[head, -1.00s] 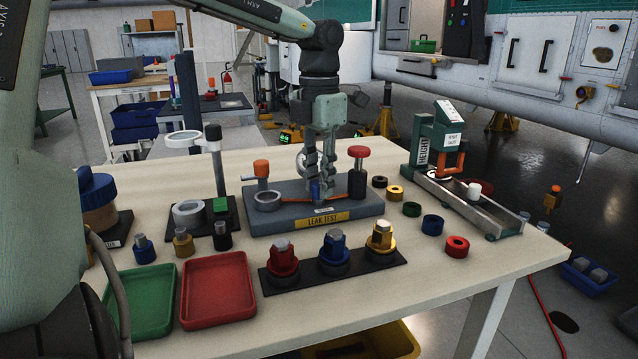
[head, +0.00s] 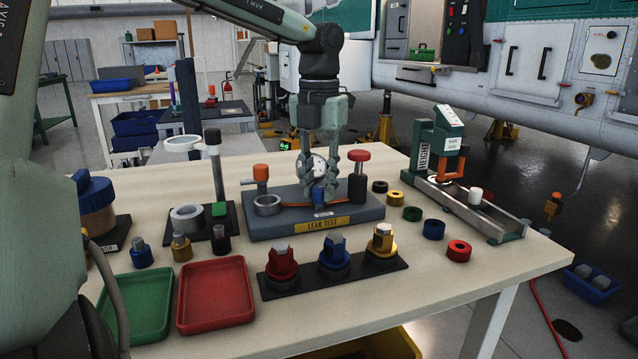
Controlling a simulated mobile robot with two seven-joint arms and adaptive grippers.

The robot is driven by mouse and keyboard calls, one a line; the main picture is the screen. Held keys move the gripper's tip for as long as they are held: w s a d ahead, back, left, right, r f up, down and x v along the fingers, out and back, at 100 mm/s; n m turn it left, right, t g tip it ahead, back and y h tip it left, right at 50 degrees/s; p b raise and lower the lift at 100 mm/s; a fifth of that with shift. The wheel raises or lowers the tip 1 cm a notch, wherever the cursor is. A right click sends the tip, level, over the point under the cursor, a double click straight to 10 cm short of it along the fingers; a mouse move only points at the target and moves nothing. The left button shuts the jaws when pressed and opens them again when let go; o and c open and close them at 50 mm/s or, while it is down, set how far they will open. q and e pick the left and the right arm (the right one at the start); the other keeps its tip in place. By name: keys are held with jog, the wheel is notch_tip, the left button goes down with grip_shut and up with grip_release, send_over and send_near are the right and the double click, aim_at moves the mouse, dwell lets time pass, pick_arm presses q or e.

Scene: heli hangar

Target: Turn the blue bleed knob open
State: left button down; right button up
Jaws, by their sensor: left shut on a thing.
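The blue bleed knob (head: 319,197) stands at the front middle of the grey leak test base (head: 365,213), above a small label. My left gripper (head: 319,187) points straight down over the base, its fingers shut on the blue knob. The fingers hide the knob's upper part, so its turn angle is hard to tell. A round white gauge (head: 314,167) shows behind the fingers. A yellow LEAK TEST plate (head: 324,223) is on the base's front. My right gripper is not in view.
A red-topped black post (head: 358,178) stands close right of the gripper, and an orange-topped post (head: 261,178) to its left. Red, blue and yellow fittings (head: 333,252) stand in front. A green height gauge (head: 437,145) is at right.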

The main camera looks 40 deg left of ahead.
aim_at(320, 187)
pick_arm(q)
jog(key=c, duration=1.3)
grip_release()
notch_tip(320, 187, up, 12)
